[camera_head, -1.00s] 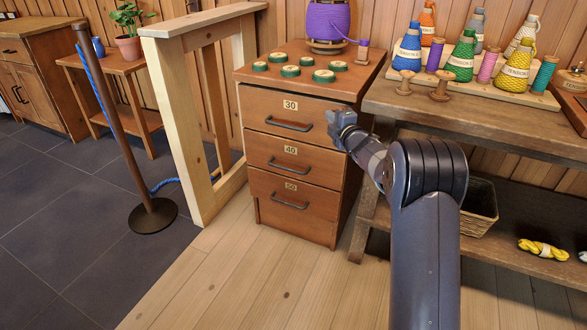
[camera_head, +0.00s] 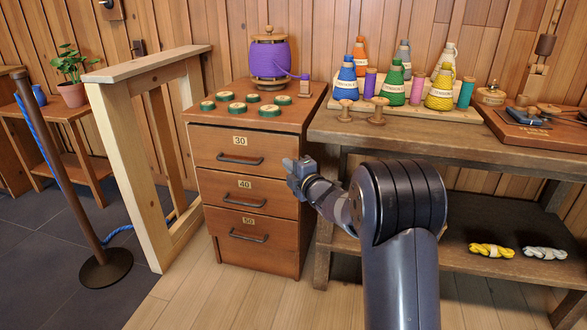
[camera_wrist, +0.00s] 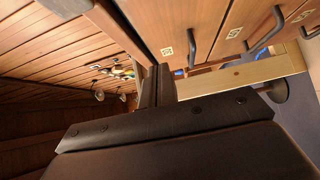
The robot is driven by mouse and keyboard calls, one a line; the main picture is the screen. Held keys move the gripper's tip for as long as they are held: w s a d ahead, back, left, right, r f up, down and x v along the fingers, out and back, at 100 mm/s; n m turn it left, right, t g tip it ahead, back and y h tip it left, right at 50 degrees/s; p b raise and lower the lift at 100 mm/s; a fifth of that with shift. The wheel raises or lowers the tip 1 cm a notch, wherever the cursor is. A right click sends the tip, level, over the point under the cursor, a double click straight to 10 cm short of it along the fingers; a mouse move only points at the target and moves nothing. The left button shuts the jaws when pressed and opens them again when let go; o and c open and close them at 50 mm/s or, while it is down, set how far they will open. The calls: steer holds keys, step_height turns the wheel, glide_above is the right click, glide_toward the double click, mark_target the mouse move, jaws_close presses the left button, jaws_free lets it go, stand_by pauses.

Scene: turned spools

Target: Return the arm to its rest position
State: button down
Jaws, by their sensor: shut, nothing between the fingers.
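My arm reaches up from the bottom of the head view, bent at the elbow. My gripper (camera_head: 294,170) is shut and empty. In the head view it appears in front of the right side of the wooden drawer cabinet (camera_head: 211,222), around the height of the drawer labelled 40. It looks apart from the cabinet, though the exact gap is hard to judge. In the wrist view the dark shut fingers (camera_wrist: 157,86) are seen close up, with drawer fronts and handles (camera_wrist: 262,32) tilted at the upper right.
A purple spool (camera_head: 270,60) and several green discs stand on the cabinet. A workbench (camera_head: 440,133) to the right holds several yarn cones on a board. A wooden frame (camera_head: 125,150) and a rope post (camera_head: 104,266) stand left. Open floor lies in front of the cabinet.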

steer(key=shift+v, duration=1.15)
